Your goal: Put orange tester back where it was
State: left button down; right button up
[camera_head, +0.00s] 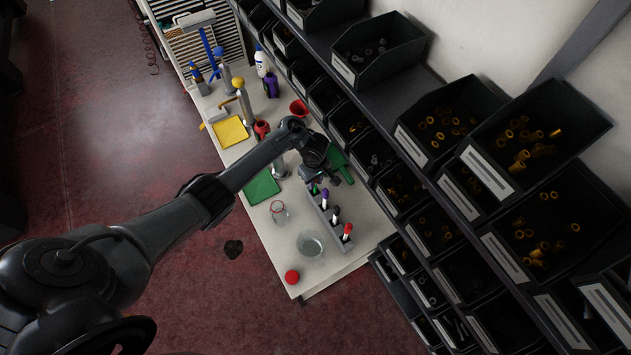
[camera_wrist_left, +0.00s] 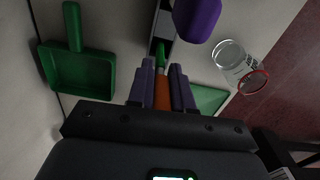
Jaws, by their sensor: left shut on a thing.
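My left gripper (camera_head: 322,180) is over the back end of a grey rack (camera_head: 327,212) on the white table. In the left wrist view, its purple-grey fingers (camera_wrist_left: 162,85) are shut on the orange tester (camera_wrist_left: 162,95). The tester is hidden in the head view. A green piece (camera_wrist_left: 160,55) shows just beyond the fingertips; I cannot tell whether it touches the tester. The rack holds a purple-topped tester (camera_head: 325,194), a dark-topped one (camera_head: 335,213) and a red-topped one (camera_head: 347,231), all standing upright. My right gripper is out of view.
A jar with a red rim (camera_head: 280,212), a glass beaker (camera_head: 311,245) and a red round piece (camera_head: 292,277) stand near the rack. A green dustpan (camera_wrist_left: 80,70) lies beside it. Shelves with black bins (camera_head: 400,188) border the table's right side.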

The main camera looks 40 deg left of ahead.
pick_arm(q)
jog(key=shift+f, duration=0.15)
jog(key=c, duration=1)
grip_release()
notch_tip(320, 180, up, 11)
jog(key=p, duration=0.6)
jog(key=shift+f+p, duration=0.15)
jog(key=shift+p, duration=0.2)
jog(key=shift+r+p, duration=0.85)
